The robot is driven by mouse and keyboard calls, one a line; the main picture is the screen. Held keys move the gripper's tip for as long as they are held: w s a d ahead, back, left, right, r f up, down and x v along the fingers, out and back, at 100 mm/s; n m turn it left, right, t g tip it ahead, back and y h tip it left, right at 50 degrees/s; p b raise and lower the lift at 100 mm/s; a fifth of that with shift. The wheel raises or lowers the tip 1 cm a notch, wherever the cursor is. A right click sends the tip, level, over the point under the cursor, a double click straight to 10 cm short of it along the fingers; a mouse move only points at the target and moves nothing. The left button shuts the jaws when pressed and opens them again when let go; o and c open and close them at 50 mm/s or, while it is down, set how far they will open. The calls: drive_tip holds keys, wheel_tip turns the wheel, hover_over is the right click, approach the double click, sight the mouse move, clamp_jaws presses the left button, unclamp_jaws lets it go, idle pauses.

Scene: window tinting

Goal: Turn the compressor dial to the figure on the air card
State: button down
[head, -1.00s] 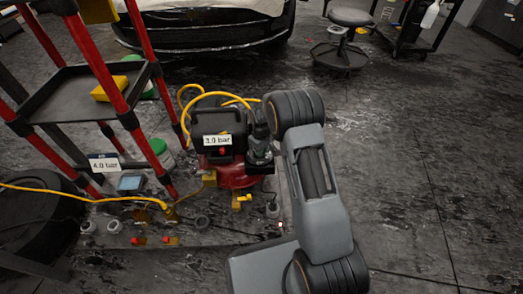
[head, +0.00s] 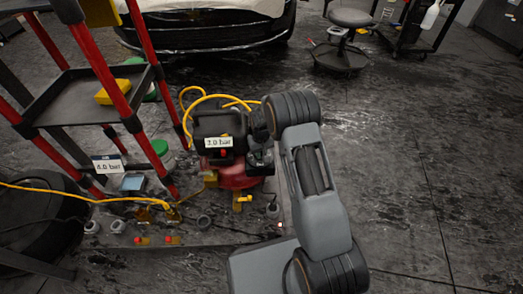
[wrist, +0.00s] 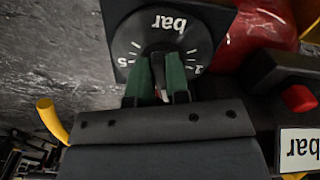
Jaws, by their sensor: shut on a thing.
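The compressor (head: 238,178), red and black with a yellow hose, stands on the floor at the middle left in the head view. Its front label (head: 218,142) seems to read 3.0 bar, but the first figure is blurred. The dial (wrist: 163,30), dark and round with "bar" upside down, fills the top of the wrist view, with figures at either side. My gripper (wrist: 162,78) has green fingers shut on the dial's knob, which they mostly hide. The white air card (head: 108,166) reads 4.0 bar and is on the left by the red-posted rack.
The rack (head: 100,85) with black shelves stands left of the compressor. A stool (head: 345,40) and a car (head: 205,35) are behind. The floor to the right is clear.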

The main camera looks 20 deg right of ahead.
drive_tip(key=m+p, duration=0.1)
drive_tip(key=m, duration=0.4)
drive_tip(key=shift+a+m+p, duration=0.3)
drive_tip(key=shift+a+p, duration=0.1)
drive_tip(key=shift+w+a+m+p, duration=0.1)
drive_tip(key=shift+a+m+p, duration=0.1)
drive_tip(key=shift+m, duration=0.85)
drive_tip(key=shift+w+a+m+p, duration=0.1)
drive_tip(key=shift+m+p, duration=0.1)
drive_tip(key=shift+m, duration=0.85)
drive_tip(key=c, duration=1.1)
unclamp_jaws()
drive_tip(key=shift+d, duration=0.1)
wheel_tip(320, 180, up, 14)
drive_tip(key=p, duration=0.4)
drive_tip(key=shift+p, duration=0.4)
drive_tip(key=shift+f, duration=0.1)
